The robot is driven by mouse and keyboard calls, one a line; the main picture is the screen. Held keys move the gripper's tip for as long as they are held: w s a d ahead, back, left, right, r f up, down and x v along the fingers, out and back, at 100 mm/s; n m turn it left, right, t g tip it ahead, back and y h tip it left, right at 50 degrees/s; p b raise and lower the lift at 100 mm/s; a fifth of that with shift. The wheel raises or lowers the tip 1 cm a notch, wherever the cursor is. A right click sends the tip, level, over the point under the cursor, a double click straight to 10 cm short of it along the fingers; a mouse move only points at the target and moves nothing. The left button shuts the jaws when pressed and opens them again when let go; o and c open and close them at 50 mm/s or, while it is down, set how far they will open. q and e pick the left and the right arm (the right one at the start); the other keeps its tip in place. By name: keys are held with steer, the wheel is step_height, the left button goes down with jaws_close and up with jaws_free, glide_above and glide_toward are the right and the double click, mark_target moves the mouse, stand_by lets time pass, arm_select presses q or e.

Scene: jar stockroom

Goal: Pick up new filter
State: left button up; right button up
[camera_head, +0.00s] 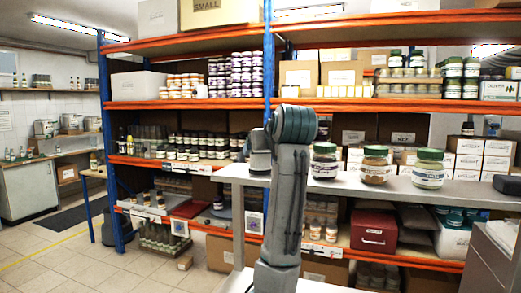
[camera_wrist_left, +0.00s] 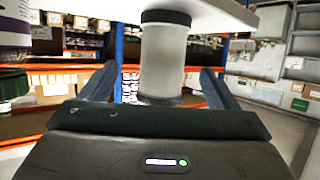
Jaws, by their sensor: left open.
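In the left wrist view, which looks upside down, a pale cylinder with dark end bands (camera_wrist_left: 163,60), likely the filter, stands against a white surface (camera_wrist_left: 215,12). My left gripper (camera_wrist_left: 158,70) is open, with one finger on each side of the cylinder in the picture. Clear gaps show on both sides, and I cannot tell how deep it sits between the fingers. In the head view, my left arm rises in the middle and hides its gripper. A grey rounded shape (camera_head: 258,152) shows beside its elbow; I cannot tell what it is. My right gripper is not in view.
A green-lidded jar (camera_wrist_left: 12,84) is close at the left in the wrist view. Orange-beamed shelves (camera_head: 190,104) full of jars and boxes stand behind. Floor is open at left.

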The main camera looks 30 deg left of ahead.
arm_select(q)
steer(key=p+x, duration=0.2)
steer(key=x, duration=0.4)
steer(key=shift+s+a+r, duration=0.1)
steer(key=shift+a, duration=0.15)
steer(key=shift+w+a+f, duration=0.2)
steer(key=shift+w, duration=0.05)
steer(key=shift+s+d+r, duration=0.1)
steer(key=shift+d, duration=0.05)
steer(key=shift+c, duration=1.1)
steer(key=c, duration=0.9)
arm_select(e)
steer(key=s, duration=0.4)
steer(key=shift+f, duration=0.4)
arm_select(q)
steer(key=shift+r, duration=0.15)
steer(key=shift+c, duration=0.2)
